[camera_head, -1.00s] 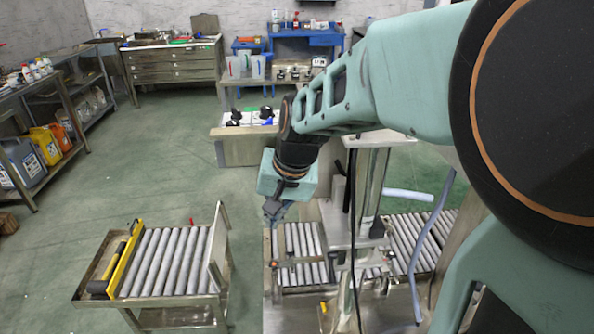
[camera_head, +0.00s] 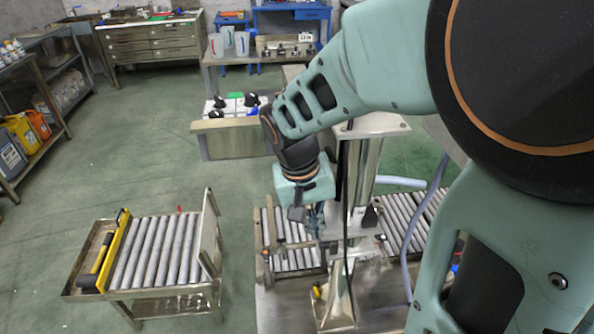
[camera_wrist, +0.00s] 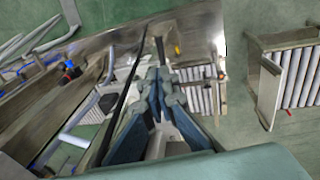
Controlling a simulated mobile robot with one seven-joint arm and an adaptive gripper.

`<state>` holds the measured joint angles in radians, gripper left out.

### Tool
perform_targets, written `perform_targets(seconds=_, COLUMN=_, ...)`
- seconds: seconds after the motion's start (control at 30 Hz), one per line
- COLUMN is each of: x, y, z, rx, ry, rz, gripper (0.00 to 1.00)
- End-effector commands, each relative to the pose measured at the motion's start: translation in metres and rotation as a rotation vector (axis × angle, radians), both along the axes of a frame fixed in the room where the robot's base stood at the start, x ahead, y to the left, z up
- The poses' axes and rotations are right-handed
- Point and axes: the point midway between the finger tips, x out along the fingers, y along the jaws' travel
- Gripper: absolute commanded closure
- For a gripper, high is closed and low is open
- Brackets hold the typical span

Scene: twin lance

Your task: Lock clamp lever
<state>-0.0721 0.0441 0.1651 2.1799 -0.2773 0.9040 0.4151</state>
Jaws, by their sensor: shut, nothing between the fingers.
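My gripper (camera_head: 310,222) points down beside the steel column (camera_head: 362,185) of a machine at the centre of the head view. In the wrist view its dark blue-grey fingers (camera_wrist: 160,78) are closed together with nothing between them. The fingertips are over the machine by the short roller bed (camera_head: 290,240); I cannot tell whether they touch anything. A small dark knob-like part (camera_head: 370,217) sits on the machine to the right of the column. I cannot tell for certain which part is the clamp lever; my gripper and arm hide some of the machine.
A roller cart (camera_head: 150,250) with a yellow bar (camera_head: 113,250) stands apart at the left. More rollers (camera_head: 405,220) lie right of the column. A black cable (camera_head: 347,240) and a grey hose (camera_head: 428,220) hang near the machine. Green floor is clear between cart and machine.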

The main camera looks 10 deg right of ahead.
Motion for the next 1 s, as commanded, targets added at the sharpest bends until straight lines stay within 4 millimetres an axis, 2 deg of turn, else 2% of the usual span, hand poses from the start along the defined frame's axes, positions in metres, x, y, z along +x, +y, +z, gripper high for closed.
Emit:
perform_targets(seconds=0.17, x=0.000, y=-0.005, z=-0.024, rx=0.000, ry=0.007, rz=-0.001, gripper=1.00)
perform_targets(seconds=0.4, x=0.004, y=-0.015, z=-0.076, rx=0.000, ry=0.008, rz=-0.002, gripper=1.00)
perform_targets(seconds=0.6, x=0.008, y=-0.022, z=-0.112, rx=0.000, ry=0.005, rz=-0.001, gripper=1.00)
perform_targets(seconds=0.8, x=0.010, y=-0.026, z=-0.131, rx=0.000, ry=0.003, rz=-0.001, gripper=1.00)
perform_targets(seconds=1.0, x=0.011, y=-0.027, z=-0.135, rx=0.001, ry=0.001, rz=0.000, gripper=1.00)
